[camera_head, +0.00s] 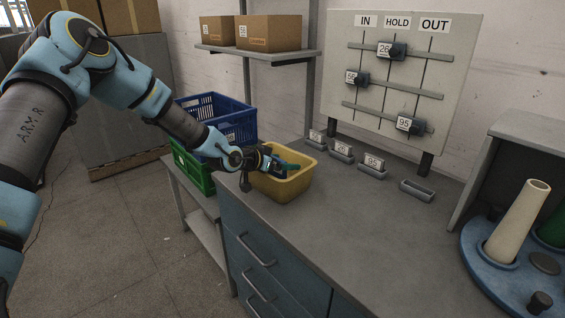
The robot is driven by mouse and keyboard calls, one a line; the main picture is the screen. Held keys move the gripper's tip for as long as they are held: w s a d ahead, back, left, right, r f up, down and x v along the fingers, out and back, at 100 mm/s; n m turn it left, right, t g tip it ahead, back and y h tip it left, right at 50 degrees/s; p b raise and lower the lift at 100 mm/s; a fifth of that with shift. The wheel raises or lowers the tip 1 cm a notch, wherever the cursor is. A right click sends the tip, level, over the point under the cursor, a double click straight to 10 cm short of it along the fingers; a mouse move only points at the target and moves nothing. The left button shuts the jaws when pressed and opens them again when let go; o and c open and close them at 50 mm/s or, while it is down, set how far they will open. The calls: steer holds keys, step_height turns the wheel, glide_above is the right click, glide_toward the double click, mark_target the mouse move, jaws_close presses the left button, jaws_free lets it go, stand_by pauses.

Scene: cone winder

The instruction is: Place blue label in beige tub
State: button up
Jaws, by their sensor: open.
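The beige tub (288,189), yellowish here, stands on the grey worktop at its left back corner. My gripper (283,166) reaches in from the left, with its tip over or just inside the tub's mouth. Its jaws are open. A blue-teal patch shows at the gripper's tip within the tub's outline. It is too small to tell whether it is the blue label or part of my gripper. No other blue label can be made out. The gripper and front wall hide part of the tub's inside.
Several small grey holders, some with white number cards (373,162), line the back of the worktop (335,215). A board (460,55) marked IN, HOLD, OUT stands behind. Blue (235,128) and green (196,172) crates stand left of the tub. A cream cone (517,222) stands at right.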

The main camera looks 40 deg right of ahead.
steer(key=b+v, duration=0.3)
steer(key=v, duration=0.9)
steer(key=shift+r, duration=0.1)
steer(key=w+a+f+n+t+y, duration=0.2)
steer(key=w+a+n+y, duration=0.15)
steer(key=a, duration=0.85)
steer(key=w+a+f+n+t+y, duration=0.15)
steer(key=w+a+y, duration=0.3)
steer(key=a, duration=0.75)
steer(key=s+a+r+n+y, duration=0.1)
steer(key=s+a+n, duration=0.2)
steer(key=a, duration=0.5)
steer(key=s+a+r+n+g+y, duration=0.1)
steer(key=s+a+r+n+y, duration=0.1)
steer(key=a, duration=0.7)
steer(key=s+a+r+n+g+y, duration=0.1)
steer(key=s+a+n, duration=0.4)
steer(key=a, duration=0.4)
steer(key=shift+a+r+n+y, duration=0.15)
steer(key=shift+r+n+y, duration=0.2)
steer(key=shift+n, duration=0.25)
